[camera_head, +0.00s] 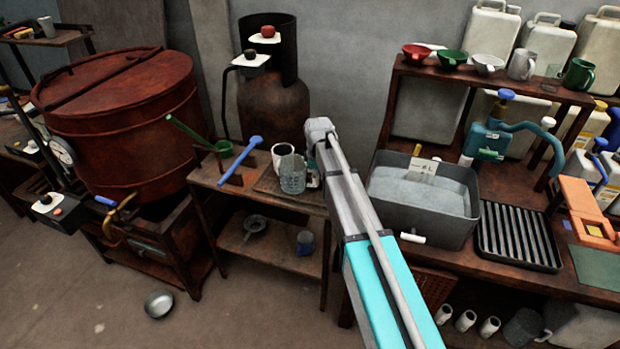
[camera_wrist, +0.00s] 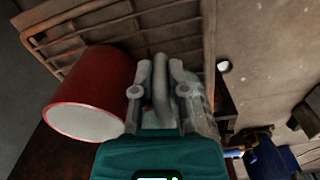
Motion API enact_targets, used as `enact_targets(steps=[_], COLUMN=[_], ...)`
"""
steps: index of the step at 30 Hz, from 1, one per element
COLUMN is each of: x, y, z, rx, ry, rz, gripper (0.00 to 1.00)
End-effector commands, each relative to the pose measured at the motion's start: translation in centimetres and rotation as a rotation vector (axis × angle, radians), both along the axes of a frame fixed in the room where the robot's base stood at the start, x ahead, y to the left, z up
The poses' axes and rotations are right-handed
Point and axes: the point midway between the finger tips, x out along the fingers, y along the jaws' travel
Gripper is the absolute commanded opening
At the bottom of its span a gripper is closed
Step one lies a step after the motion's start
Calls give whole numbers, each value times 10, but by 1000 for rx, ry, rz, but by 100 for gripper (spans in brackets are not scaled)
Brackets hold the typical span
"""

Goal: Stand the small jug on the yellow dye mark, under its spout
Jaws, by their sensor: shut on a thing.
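A clear glass jug (camera_head: 292,176), which looks like the small jug, stands on or just above a brown slatted board (camera_head: 266,188) on the small wooden stand. My gripper (camera_head: 313,172) is at its right side. In the wrist view my gripper (camera_wrist: 162,95) is shut on a grey, curved handle, and a clear glass wall (camera_wrist: 201,108) shows to its right. I cannot tell whether the jug touches the board. No yellow dye mark shows plainly.
A mug (camera_head: 283,155) stands close by the jug; a red mug (camera_wrist: 88,95) is close left of my fingers in the wrist view. A blue-handled tool (camera_head: 241,157) leans left.

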Motion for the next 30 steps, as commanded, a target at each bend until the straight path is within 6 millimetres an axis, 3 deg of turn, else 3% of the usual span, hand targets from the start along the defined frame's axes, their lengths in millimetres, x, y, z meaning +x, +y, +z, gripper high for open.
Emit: enact_targets(steps=[5,11,30], x=[-7,-31,-146], y=[2,10,51], z=[2,2,2], rx=[0,0,0], ry=[0,0,0], rz=[1,2,2], gripper=[0,0,0])
